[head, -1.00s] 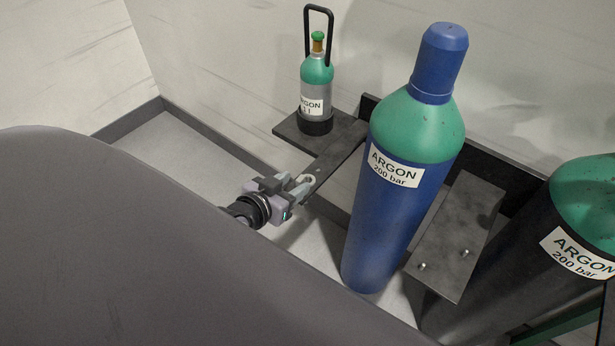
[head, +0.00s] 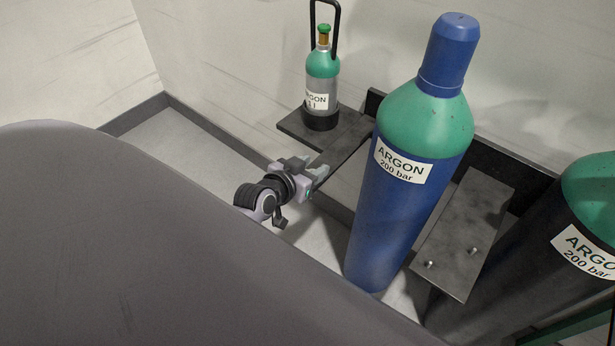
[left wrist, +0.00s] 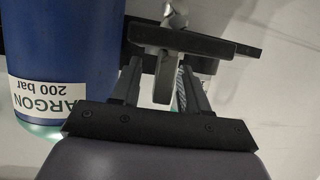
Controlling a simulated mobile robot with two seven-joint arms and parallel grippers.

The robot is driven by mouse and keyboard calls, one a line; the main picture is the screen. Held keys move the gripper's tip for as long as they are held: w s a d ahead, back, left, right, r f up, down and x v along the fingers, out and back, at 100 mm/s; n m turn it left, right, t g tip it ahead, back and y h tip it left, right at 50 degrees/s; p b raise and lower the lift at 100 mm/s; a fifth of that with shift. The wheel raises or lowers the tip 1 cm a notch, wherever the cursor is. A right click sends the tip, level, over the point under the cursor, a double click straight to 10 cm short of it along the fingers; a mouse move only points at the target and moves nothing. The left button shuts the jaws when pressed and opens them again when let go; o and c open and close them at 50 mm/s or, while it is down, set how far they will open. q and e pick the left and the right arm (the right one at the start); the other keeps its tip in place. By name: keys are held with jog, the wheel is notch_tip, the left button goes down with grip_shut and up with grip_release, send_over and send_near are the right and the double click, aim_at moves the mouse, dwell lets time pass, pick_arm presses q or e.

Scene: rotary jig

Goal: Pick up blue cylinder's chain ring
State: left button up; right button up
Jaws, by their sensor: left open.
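The blue cylinder (head: 390,225) with a green shoulder and blue cap stands upright in the middle of the head view. It fills the left of the left wrist view (left wrist: 60,50), where its label is upside down. My left gripper (head: 318,172) is open, left of the cylinder by the end of the dark bracket. In the left wrist view the fingers (left wrist: 160,75) stand on either side of a narrow grey piece (left wrist: 161,88). A small shiny rounded piece (left wrist: 176,16) shows beyond; I cannot tell surely whether either is the chain ring. My right gripper is not in view.
A small green and grey bottle (head: 321,85) with a black handle stands on a dark shelf (head: 290,123) behind my gripper. A dark plate (head: 465,235) with two pins is right of the cylinder. A black cylinder (head: 510,265) stands farther right. Floor at left is clear.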

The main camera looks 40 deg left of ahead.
pick_arm(q)
grip_shut()
jog(key=shift+r, duration=0.1)
